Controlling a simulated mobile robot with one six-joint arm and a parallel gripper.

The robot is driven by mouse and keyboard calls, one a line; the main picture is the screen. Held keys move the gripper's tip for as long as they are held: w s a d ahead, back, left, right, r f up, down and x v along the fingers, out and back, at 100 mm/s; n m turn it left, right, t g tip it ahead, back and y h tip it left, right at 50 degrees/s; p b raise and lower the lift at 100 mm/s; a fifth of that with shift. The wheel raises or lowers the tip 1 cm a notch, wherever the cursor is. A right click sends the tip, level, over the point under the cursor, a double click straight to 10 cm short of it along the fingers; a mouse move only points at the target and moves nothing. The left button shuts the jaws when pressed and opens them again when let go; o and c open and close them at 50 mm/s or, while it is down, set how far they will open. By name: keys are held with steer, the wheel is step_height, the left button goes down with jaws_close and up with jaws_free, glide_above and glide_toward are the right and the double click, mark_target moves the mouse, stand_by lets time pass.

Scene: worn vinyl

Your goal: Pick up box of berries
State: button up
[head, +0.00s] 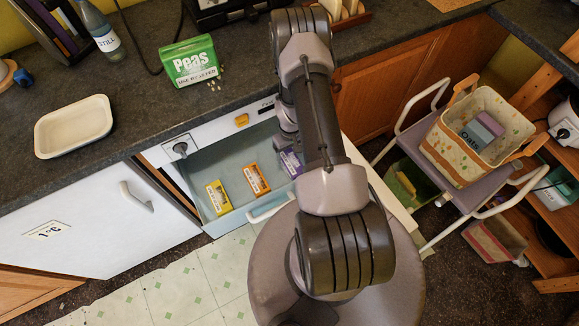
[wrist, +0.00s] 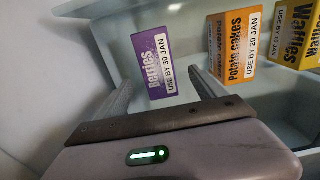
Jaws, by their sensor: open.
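In the head view the berries box (head: 291,162) is partly hidden behind my arm. My gripper (wrist: 160,92) is open in the wrist view, its two fingers pointing toward the berries box, which appears between and beyond the fingertips. I cannot tell whether either finger touches it.
An orange potato cakes box (head: 256,179) and a yellow waffles box (head: 219,197) stand left of the berries in the drawer. On the counter are a green peas box (head: 189,62), a white dish (head: 73,126) and a bottle (head: 102,32). A trolley with a basket (head: 447,143) stands right.

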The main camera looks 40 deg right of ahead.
mark_target(291, 164)
steer(key=f+b, duration=0.4)
steer(key=f, duration=0.6)
steer(key=shift+d, duration=0.2)
steer(key=shift+r, duration=0.2)
jaws_close()
